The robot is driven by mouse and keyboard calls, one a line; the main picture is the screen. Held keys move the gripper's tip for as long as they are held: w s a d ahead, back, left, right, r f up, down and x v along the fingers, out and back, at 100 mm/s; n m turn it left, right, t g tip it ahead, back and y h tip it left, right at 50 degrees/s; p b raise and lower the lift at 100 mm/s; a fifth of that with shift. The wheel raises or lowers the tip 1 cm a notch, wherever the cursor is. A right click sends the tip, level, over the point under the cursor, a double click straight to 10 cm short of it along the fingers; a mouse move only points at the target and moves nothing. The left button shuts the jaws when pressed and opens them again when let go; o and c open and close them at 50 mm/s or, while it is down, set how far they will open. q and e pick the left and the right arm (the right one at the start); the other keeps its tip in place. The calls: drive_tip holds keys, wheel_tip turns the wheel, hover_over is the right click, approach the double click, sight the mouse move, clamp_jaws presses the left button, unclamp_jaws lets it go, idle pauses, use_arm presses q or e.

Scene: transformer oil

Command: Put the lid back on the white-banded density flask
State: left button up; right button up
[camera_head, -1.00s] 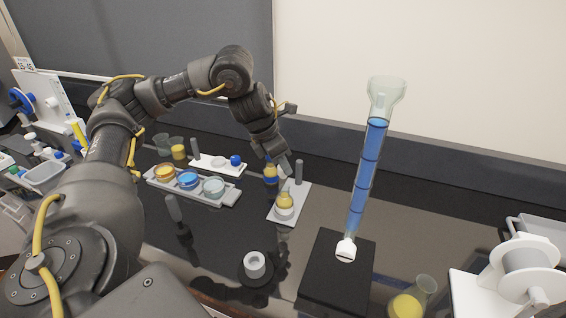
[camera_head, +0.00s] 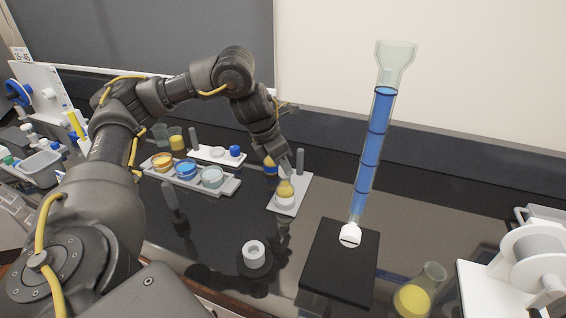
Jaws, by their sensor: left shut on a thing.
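The white-banded density flask (camera_head: 285,191), with yellow liquid and a white band at its base, stands upright on a small white tray (camera_head: 291,206). My left gripper (camera_head: 283,172) is just above the flask's top, pointing down. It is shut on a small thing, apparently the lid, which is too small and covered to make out. I cannot tell whether the held thing touches the flask. A blue-banded flask (camera_head: 270,168) stands right behind, partly hidden by the gripper. My right gripper is not in view.
A grey post (camera_head: 300,161) stands on the tray beside the flask. A rack of dishes (camera_head: 227,187) lies to the left. A tall blue-filled cylinder (camera_head: 371,150) stands to the right on a black base (camera_head: 335,275). A grey ring (camera_head: 253,254) sits in front.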

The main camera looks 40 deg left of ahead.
use_arm(q)
drive_tip(key=shift+w+d+r+p, duration=0.1)
drive_tip(key=shift+r+p, duration=0.05)
drive_tip(key=shift+p, duration=0.2)
drive_tip(key=shift+f+p, duration=0.2)
drive_tip(key=shift+p, duration=0.3)
idle(2.1)
drive_tip(key=o, duration=1.5)
wheel_tip(320, 180, up, 7)
drive_tip(key=p, duration=0.8)
drive_tip(key=shift+c, duration=0.4)
